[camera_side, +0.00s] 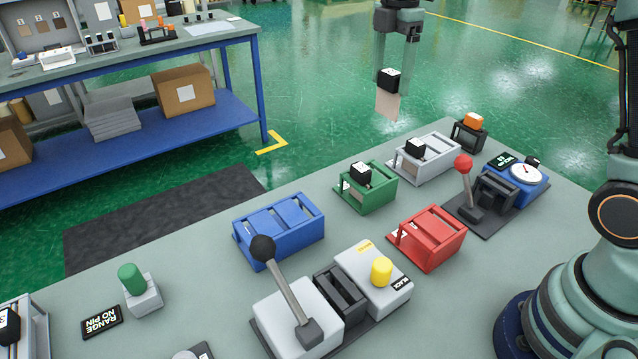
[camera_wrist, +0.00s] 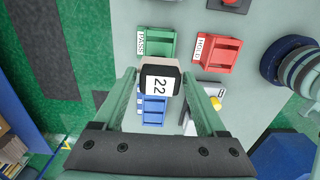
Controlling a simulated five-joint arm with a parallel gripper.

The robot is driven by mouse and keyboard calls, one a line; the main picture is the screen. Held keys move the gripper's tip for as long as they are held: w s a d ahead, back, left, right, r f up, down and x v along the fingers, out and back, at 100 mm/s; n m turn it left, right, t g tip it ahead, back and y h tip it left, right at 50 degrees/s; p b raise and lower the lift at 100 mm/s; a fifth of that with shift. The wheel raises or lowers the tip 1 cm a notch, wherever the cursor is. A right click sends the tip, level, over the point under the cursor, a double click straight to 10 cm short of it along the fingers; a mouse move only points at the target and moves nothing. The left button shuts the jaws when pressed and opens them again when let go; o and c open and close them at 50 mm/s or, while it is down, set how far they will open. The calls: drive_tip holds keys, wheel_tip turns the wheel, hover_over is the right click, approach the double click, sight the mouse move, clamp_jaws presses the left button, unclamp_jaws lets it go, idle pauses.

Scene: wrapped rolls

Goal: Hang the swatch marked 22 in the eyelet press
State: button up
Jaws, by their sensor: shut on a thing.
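My gripper (camera_side: 391,76) is shut on the swatch (camera_side: 387,106), high over the far side of the bench. The swatch is a pale pinkish sheet hanging upright below a black cap. In the wrist view the cap (camera_wrist: 159,83) shows a white label reading 22 between the fingers. Two lever devices stand on the bench: a light grey one (camera_side: 288,312) with a black-knobbed lever and a yellow button, and a dark one (camera_side: 494,195) with a red-knobbed lever and a dial. I cannot tell for certain which is the eyelet press. My gripper is well clear of both.
Blue (camera_side: 279,229), green (camera_side: 367,190), red (camera_side: 431,238) and white (camera_side: 424,160) racks stand on the bench; black-capped items sit in the green and white ones. A green-knobbed block (camera_side: 141,295) stands front left. A second table (camera_side: 239,30) is at the back left.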

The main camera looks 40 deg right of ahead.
drive_tip(key=s+a+f, duration=0.1)
drive_tip(key=a, duration=0.3)
drive_tip(key=s+a+f, duration=0.1)
drive_tip(key=s+a, duration=0.1)
drive_tip(key=a, duration=0.3)
drive_tip(key=s+a+f, duration=0.1)
drive_tip(key=s+a, duration=0.1)
drive_tip(key=a, duration=0.2)
drive_tip(key=shift+s+a, duration=0.25)
drive_tip(key=shift+a, duration=0.15)
clamp_jaws()
drive_tip(key=s+a+f, duration=0.4)
drive_tip(key=s+a, duration=0.7)
drive_tip(key=s, duration=0.2)
drive_tip(key=shift+f, duration=0.4)
